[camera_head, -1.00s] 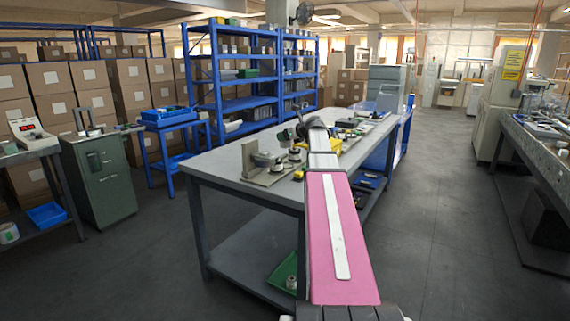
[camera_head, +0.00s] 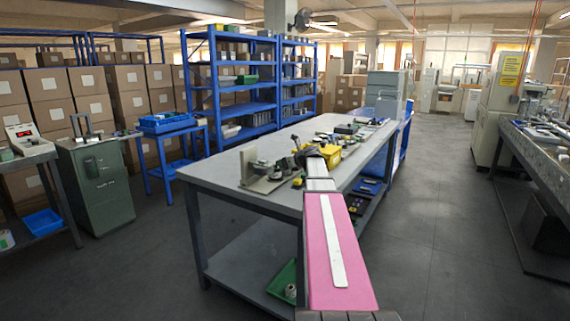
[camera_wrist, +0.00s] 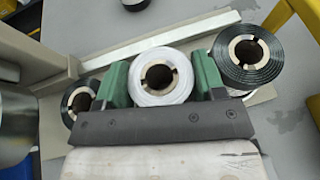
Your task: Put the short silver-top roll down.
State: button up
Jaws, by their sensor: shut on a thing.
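In the wrist view my gripper (camera_wrist: 160,82) has its two green fingers on either side of a roll with a pale silver-white top (camera_wrist: 163,77). The fingers are shut on this roll, and its dark core hole faces the camera. A dark-wound roll (camera_wrist: 248,58) stands close to its right, and another dark roll (camera_wrist: 80,104) is partly hidden behind the left finger. A beige stand with a raised edge (camera_wrist: 110,59) lies beyond and beside the rolls. Whether the held roll touches the surface below cannot be told. In the head view the stand (camera_head: 263,184) is on the grey table, left of my arm's end.
The grey table (camera_head: 225,170) has bare room at its near left. A yellow bin (camera_head: 331,156) and small items lie beyond my arm's end. A shiny metal cylinder (camera_wrist: 12,125) is at the wrist view's left edge. A green tray (camera_head: 283,279) is on the lower shelf.

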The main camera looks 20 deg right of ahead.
jog(key=shift+f, duration=0.15)
jog(key=o, duration=0.7)
jog(key=shift+o, duration=0.2)
jog(key=shift+s+r, duration=0.1)
jog(key=shift+r, duration=0.15)
jog(key=v, duration=1.2)
jog(key=shift+f, duration=0.1)
